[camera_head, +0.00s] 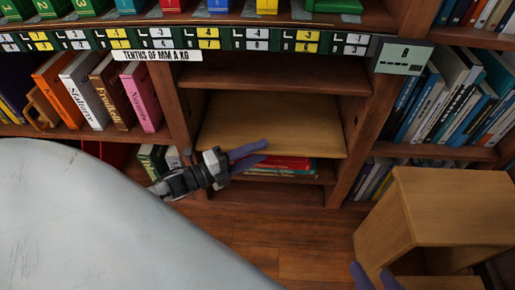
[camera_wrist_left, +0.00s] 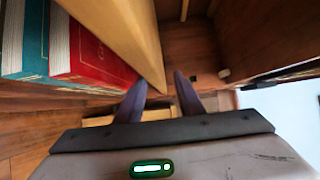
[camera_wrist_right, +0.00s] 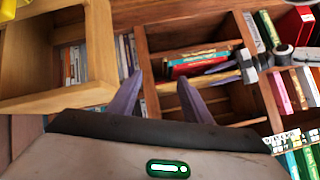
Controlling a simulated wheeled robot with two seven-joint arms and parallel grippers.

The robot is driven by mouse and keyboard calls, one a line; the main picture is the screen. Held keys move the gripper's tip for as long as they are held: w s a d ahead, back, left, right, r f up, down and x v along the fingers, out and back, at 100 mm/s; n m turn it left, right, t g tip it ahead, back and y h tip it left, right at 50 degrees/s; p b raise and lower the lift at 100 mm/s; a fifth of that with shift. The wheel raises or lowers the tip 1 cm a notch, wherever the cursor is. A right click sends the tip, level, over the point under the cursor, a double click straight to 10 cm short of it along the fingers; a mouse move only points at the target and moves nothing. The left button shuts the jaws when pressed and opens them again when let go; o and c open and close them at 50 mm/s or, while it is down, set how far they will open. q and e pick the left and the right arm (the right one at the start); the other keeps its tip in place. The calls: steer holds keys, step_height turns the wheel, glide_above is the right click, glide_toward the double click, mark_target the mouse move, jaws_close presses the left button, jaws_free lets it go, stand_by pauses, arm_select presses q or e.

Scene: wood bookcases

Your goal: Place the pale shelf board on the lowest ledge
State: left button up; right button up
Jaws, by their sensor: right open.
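The pale shelf board (camera_head: 270,122) spans the middle bay of the bookcase, above a few books lying flat. My left gripper (camera_head: 262,151) is at the board's front edge, left of its middle. A dark ledge (camera_head: 275,78) crosses the bay above the board. My right gripper (camera_head: 374,276) is open and empty at the bottom of the head view.
Flat red and teal books (camera_head: 290,163) lie under the board. A pale wooden open cabinet (camera_head: 450,195) stands at the right, close to my right gripper. Upright books fill the neighbouring bays. A number strip (camera_head: 215,40) runs across the top. Bare floor (camera_head: 275,235) shows in front.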

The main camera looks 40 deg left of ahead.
arm_select(q)
steer(key=p+v, duration=0.2)
steer(key=v, duration=0.8)
steer(key=shift+r+p, duration=0.2)
steer(key=shift+p, duration=0.1)
arm_select(e)
steer(key=shift+s+d+f+g+h, duration=0.2)
steer(key=shift+d+f+g+h, duration=0.35)
steer(key=shift+d+f, duration=0.35)
arm_select(q)
steer(key=shift+a, duration=0.1)
arm_select(e)
steer(key=shift+a+f, duration=0.1)
steer(key=shift+a, duration=0.05)
arm_select(q)
steer(key=shift+w, duration=0.1)
